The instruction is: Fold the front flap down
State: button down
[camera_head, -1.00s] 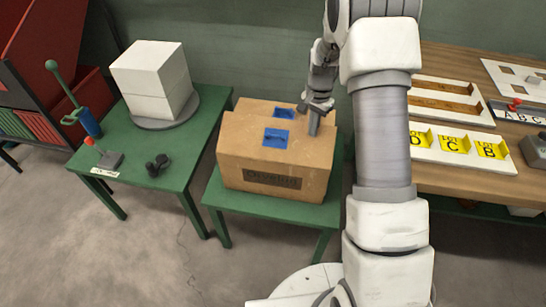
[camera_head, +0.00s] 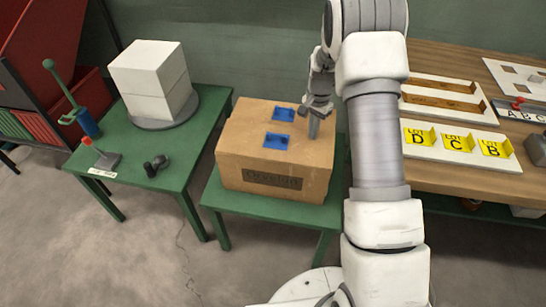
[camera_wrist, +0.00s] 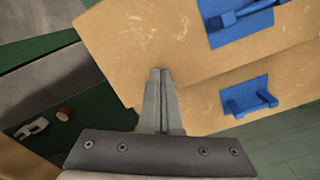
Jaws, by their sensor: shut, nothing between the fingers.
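A brown cardboard box (camera_head: 262,178) with dark lettering on its front stands on a green table. Its front top flap (camera_head: 245,148) lies about flat across the top and carries a blue bracket (camera_head: 277,141). A second blue bracket (camera_head: 286,122) is on the panel behind it. In the wrist view, two cardboard panels (camera_wrist: 150,40) meet along a slanted edge, each with a blue bracket. My gripper (camera_head: 314,135) is shut and empty over the right part of the box top. Its fingertips (camera_wrist: 160,72) overlap the cardboard; I cannot tell whether they touch.
A green table (camera_head: 135,150) at left holds white blocks (camera_head: 152,78) on a grey disc, a small red-topped lever and a dark object. A wooden bench (camera_head: 450,180) at right holds yellow lettered trays. My arm stands just right of the box.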

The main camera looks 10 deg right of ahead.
jog(key=shift+w+d+f+b, duration=0.1)
jog(key=shift+w+f+b, duration=0.1)
jog(key=shift+f, duration=0.3)
jog(key=shift+w+f+b, duration=0.1)
jog(key=shift+f+b, duration=0.1)
jog(key=shift+f, duration=0.3)
notch_tip(320, 180, up, 9)
jog(key=p, duration=0.6)
jog(key=shift+r, duration=0.1)
